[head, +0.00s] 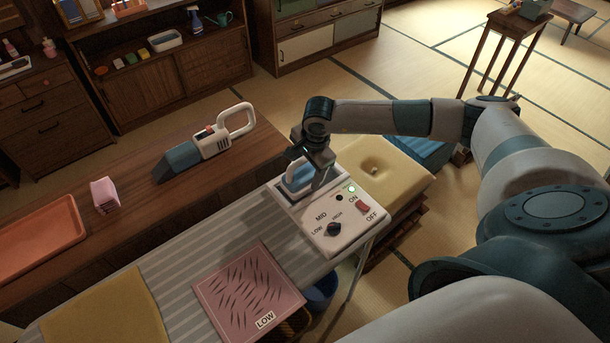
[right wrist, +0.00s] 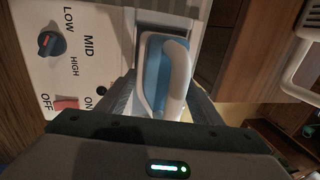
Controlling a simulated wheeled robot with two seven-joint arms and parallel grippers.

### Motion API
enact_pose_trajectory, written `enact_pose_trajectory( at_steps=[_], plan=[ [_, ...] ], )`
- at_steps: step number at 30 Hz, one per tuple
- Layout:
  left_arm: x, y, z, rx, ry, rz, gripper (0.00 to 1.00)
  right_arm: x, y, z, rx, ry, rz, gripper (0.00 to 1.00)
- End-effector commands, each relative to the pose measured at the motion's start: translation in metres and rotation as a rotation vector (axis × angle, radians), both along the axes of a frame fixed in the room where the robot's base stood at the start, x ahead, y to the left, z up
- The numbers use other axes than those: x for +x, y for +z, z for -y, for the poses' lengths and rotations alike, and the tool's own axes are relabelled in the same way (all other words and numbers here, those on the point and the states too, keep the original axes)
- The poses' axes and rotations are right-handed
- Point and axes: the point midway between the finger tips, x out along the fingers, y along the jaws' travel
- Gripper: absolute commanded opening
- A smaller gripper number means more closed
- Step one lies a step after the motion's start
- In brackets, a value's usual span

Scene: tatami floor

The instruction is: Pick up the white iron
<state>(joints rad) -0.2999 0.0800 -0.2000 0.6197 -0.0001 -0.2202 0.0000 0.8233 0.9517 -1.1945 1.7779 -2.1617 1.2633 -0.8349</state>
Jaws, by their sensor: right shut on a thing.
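The white iron (head: 299,178) has a white handle and a blue body. It is at the square stand beside the white control panel (head: 335,222) on the ironing board. In the right wrist view the iron (right wrist: 154,75) lies between my fingers, over the pale stand. My right gripper (head: 314,180) reaches down from above and is shut on the iron. Whether the iron's sole touches the stand is hard to tell. The panel has a dial, a red switch and a lit green lamp. My left gripper is not in view.
A pink patterned cloth (head: 248,289) marked LOW and a yellow cloth (head: 108,310) lie on the striped board (head: 185,262). A handheld vacuum (head: 208,146), a pink item (head: 104,195) and an orange tray (head: 40,240) are on the wooden table. A yellow cushion (head: 385,180) is right of the panel.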

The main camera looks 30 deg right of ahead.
Motion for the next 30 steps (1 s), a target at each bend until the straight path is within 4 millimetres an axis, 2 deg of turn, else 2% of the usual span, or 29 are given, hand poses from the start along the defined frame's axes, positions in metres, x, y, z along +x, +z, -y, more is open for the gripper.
enact_pose_trajectory(
  at_steps=[11,20,30],
  plan=[
    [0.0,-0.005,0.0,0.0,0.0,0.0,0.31,0.002,0.007,0.0,0.002,-0.001,0.005,0.08],
    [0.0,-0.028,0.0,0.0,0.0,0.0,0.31,0.002,0.04,0.0,0.001,0.001,0.009,0.08],
    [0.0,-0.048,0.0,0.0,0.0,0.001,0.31,-0.049,0.068,-0.002,-0.001,0.003,0.006,0.08]
  ],
)
